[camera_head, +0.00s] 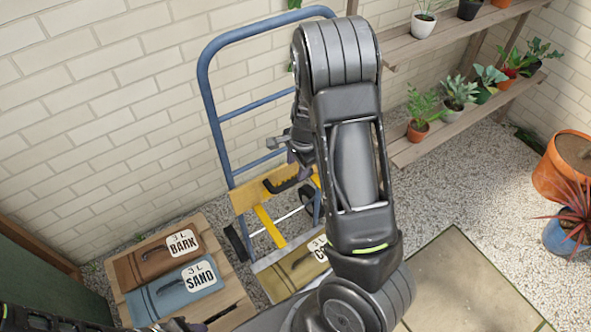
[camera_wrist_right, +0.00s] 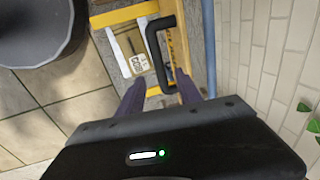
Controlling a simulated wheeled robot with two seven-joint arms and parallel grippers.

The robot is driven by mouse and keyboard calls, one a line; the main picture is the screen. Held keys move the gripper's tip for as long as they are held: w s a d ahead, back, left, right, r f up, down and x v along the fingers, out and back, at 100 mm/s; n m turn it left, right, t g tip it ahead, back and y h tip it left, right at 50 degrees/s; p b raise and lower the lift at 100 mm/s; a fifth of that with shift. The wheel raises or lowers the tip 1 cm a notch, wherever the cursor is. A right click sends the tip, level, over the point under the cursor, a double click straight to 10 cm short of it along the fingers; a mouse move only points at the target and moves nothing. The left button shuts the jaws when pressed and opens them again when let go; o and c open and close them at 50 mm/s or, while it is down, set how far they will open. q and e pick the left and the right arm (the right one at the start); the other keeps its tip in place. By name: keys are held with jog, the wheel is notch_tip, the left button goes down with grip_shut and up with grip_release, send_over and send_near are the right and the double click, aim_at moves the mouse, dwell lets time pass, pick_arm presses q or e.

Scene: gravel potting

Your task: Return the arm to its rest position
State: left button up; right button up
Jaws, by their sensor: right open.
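My right arm reaches across the middle of the head view. Its gripper (camera_head: 297,150) is partly hidden behind the arm, in front of the blue hand truck (camera_head: 208,85). In the wrist view the right gripper (camera_wrist_right: 160,90) has its two dark fingers apart. A black handle (camera_wrist_right: 152,42) on a yellow panel shows beyond and between the fingertips; I cannot tell whether they touch it. In the head view the yellow panel (camera_head: 247,196) sits across the hand truck, below the gripper. Dark parts of my left arm show at the bottom left; its jaw state is unclear.
A brown BARK bag (camera_head: 145,262) and a blue SAND bag (camera_head: 175,300) lie on a wooden board (camera_head: 232,292). A tan bag (camera_head: 285,275) is partly hidden by my arm. Plant shelves (camera_head: 430,145) stand right, with an orange pot (camera_head: 558,180) nearby. Gravel floor (camera_head: 480,190) lies open between.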

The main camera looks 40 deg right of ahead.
jog(key=shift+r, duration=0.2)
dwell(0.5)
jog(key=shift+w+d+n+h, duration=0.35)
jog(key=shift+d+n, duration=0.2)
jog(key=shift+n, duration=0.55)
jog(key=a+f+n, duration=0.1)
jog(key=a+n, duration=0.1)
jog(key=s+a+f+n, duration=0.1)
jog(key=a+f+n, duration=0.1)
jog(key=a, duration=0.1)
jog(key=a+f+n, duration=0.2)
jog(key=shift+s+a+t, duration=0.15)
jog(key=shift+s+t, duration=0.05)
jog(key=shift+t, duration=0.2)
jog(key=s+a+f+n+y, duration=0.1)
jog(key=s+a+f+n, duration=0.1)
jog(key=s+a, duration=0.3)
jog(key=s+a+f+n+g+y, duration=0.1)
jog(key=s+a+n, duration=0.3)
jog(key=a, duration=0.8)
jog(key=s+a+f+n+g+y, duration=0.1)
jog(key=s+a+f+n+y, duration=0.2)
jog(key=s+a, duration=0.5)
jog(key=shift+a+f, duration=0.6)
jog(key=shift+a, duration=0.2)
